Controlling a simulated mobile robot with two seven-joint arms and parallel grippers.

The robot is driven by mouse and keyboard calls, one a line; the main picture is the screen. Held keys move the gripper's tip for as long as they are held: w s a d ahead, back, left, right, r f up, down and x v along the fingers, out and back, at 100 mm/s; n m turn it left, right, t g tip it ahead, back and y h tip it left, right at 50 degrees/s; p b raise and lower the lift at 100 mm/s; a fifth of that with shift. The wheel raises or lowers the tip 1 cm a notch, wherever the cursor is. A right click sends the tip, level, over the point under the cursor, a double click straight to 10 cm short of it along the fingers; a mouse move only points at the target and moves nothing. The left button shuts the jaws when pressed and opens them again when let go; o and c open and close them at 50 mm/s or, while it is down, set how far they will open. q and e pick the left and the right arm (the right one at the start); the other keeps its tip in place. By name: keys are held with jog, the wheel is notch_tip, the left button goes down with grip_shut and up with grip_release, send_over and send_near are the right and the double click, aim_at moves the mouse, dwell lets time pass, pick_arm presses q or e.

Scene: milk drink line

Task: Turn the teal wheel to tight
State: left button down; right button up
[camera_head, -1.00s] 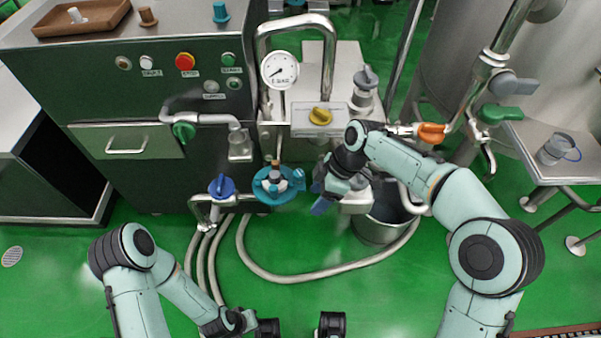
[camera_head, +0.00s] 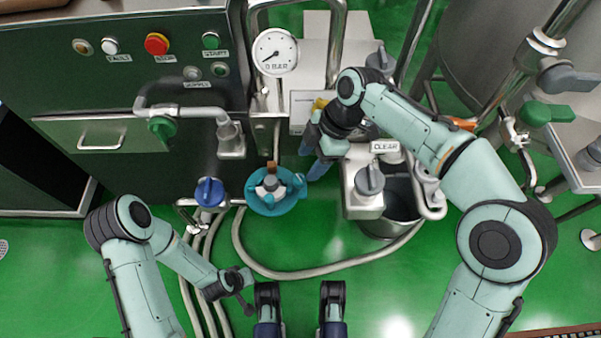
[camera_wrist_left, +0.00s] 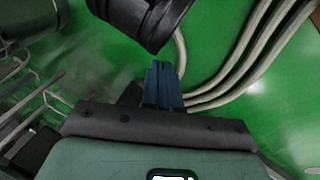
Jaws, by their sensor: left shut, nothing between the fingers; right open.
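The teal wheel (camera_head: 270,209) sits low in front of the dark cabinet in the head view, with a pale hub and a brown marker at its far edge. My right gripper (camera_head: 311,156) is open, just right of and slightly beyond the wheel. Its blue fingers point left and down, with a gap to the wheel and nothing visible between them. My left gripper (camera_head: 246,304) is low, on the near side of the wheel and well away from it. In the left wrist view its blue fingers (camera_wrist_left: 162,84) are shut together and empty.
A blue valve knob (camera_head: 209,192) stands just left of the wheel. A pressure gauge (camera_head: 275,53) rises behind it. A metal block with a grey knob (camera_head: 369,180) and a bucket (camera_head: 401,206) stand to the right. Hoses (camera_head: 290,274) loop across the green floor.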

aim_at(298, 178)
jog(key=b+x, duration=0.1)
jog(key=x, duration=0.4)
pick_arm(q)
jog(key=shift+w+a+f+t+y, duration=0.15)
jog(key=shift+w+a+f, duration=0.2)
jog(key=shift+w+f, duration=0.25)
jog(key=shift+w+a+f+t+y, duration=0.15)
jog(key=shift+w+a+f, duration=0.25)
jog(key=shift+w, duration=0.2)
pick_arm(e)
jog(key=shift+x, duration=0.8)
jog(key=c, duration=1)
jog(key=shift+c, duration=0.2)
